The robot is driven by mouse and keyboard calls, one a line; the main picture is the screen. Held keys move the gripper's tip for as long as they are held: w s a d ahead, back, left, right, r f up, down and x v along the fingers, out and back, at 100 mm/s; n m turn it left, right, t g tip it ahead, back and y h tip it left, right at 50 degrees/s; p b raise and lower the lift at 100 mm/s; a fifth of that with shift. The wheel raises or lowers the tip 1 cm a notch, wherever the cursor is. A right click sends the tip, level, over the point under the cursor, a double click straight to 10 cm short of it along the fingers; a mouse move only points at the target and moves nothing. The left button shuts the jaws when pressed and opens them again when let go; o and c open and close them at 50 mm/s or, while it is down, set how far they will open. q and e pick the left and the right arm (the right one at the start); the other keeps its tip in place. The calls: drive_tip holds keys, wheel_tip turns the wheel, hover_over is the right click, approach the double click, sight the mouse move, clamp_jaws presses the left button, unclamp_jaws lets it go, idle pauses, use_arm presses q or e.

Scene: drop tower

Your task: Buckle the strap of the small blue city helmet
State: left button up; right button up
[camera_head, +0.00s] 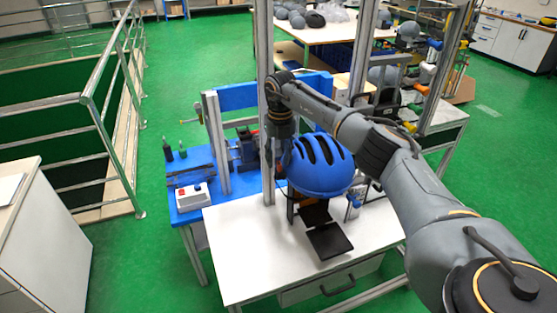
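A blue helmet (320,166) with dark vent slots sits upright in the middle of the view, above the white table and between the metal posts. Its strap and buckle are not visible. My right arm comes in from the right and reaches over behind the helmet. My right gripper (279,155) hangs down at the helmet's left side, partly hidden by it. I cannot tell whether its fingers are open or touch the helmet. My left gripper is not in view.
Tall metal posts (266,60) rise close around the helmet. The white table (245,260) holds a black plate (329,241) and is clear at front left. A blue bench (187,214) bears a control box (193,196). Railings (108,150) stand at left.

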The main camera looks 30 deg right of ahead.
wheel_tip(320, 180, up, 11)
idle(0.3)
